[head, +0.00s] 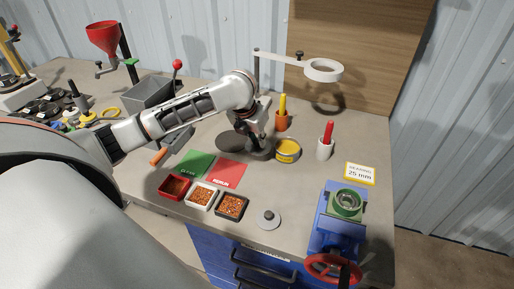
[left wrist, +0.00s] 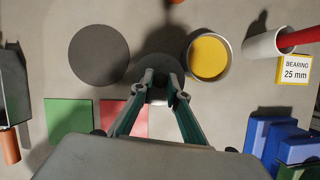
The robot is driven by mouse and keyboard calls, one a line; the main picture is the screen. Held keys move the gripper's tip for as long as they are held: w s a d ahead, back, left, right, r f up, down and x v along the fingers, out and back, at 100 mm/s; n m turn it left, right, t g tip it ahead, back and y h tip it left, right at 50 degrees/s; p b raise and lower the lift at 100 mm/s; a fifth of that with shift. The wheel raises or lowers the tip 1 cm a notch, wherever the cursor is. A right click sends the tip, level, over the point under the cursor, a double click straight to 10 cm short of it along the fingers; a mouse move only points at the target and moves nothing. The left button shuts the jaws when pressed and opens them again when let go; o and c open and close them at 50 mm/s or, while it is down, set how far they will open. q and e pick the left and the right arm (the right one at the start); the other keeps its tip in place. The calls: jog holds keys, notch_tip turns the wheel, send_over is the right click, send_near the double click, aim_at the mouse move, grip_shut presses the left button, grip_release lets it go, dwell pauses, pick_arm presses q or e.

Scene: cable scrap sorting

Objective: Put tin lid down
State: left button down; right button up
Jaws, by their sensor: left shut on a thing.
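My left gripper (head: 257,135) is shut on the tin lid, a grey disc (left wrist: 156,66), and holds it by the middle. Its fingertips (left wrist: 160,84) hide part of the disc in the left wrist view. In the head view the lid (head: 260,154) is partly hidden under the gripper; its height above the bench is hard to tell. The open tin (head: 287,150) with yellow contents is just right of it, and also shows in the left wrist view (left wrist: 209,56). A dark round mat (left wrist: 98,55) lies left of the lid. My right gripper is not in view.
Green (head: 195,164) and red (head: 229,172) cards and several small trays (head: 201,196) lie in front. A ring lamp (head: 323,70) overhangs behind. A knobbed disc (head: 268,218) and blue vise (head: 335,225) are in front.

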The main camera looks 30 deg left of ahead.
aim_at(256, 147)
pick_arm(q)
jog(key=shift+f, duration=1.85)
jog(key=c, duration=2)
grip_release()
jog(key=shift+f, duration=0.1)
jog(key=shift+o, duration=0.2)
jog(key=v, duration=1.2)
